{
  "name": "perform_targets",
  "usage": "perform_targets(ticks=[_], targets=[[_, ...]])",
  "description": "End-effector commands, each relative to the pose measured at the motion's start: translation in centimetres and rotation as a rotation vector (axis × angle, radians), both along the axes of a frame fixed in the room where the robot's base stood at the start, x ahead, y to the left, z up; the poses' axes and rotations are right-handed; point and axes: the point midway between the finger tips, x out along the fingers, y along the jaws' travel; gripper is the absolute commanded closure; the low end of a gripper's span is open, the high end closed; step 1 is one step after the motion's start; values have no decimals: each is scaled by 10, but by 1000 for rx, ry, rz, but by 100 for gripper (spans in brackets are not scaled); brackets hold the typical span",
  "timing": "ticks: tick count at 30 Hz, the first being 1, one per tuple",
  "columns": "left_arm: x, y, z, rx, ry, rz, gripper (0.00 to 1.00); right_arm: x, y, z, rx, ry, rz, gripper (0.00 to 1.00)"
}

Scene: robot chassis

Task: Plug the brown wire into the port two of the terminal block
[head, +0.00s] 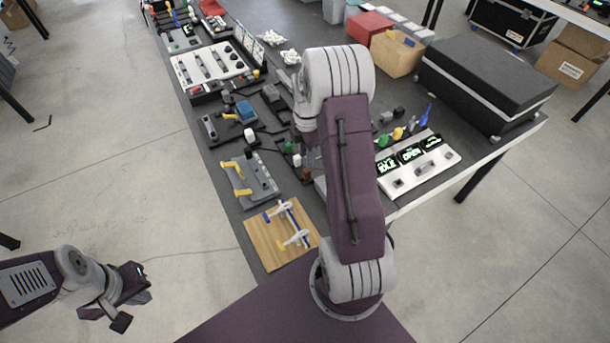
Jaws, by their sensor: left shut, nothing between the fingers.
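I cannot make out the brown wire or the terminal block with its port two for certain. Small green, white and brownish parts (294,154) show on the table just left of my right arm, too small to name. My right arm rises from the bottom middle, bends high over the table and folds down behind itself. Its gripper is mostly hidden behind my arm, so its fingers and anything in them cannot be seen. My left gripper (133,309) is shut and empty at the lower left, over the floor and well apart from the table.
The dark table (222,178) carries a wooden board with blue and yellow clamps (260,239), a grey fixture with yellow handles (262,178), a panel with green displays (418,165) and a black case (485,80). Open floor lies left of the table.

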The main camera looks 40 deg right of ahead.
Motion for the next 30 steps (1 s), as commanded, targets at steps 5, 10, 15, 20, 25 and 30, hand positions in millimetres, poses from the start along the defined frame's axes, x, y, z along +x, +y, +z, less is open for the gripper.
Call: perform_targets(ticks=[5, 10, 15, 20, 25, 30], targets=[[0, 0, 1, 0, 0, 0, 100, 0, 0, -18, 0, 0, 0, 69], [0, 0, 2, 0, 0, 0, 100, -1, -1, -32, 1, 4, 0, 69], [0, 0, 4, 0, 0, 0, 100, 0, -2, -62, 1, 2, 1, 69], [0, 0, 4, 0, 0, 0, 100, 1, -2, -71, 0, -1, 1, 69], [0, 0, 4, 0, 0, 0, 100, 1, -2, -70, 0, -2, 1, 77], [0, 0, 4, 0, 0, 0, 100, 1, -2, -70, 0, -2, 1, 100]])
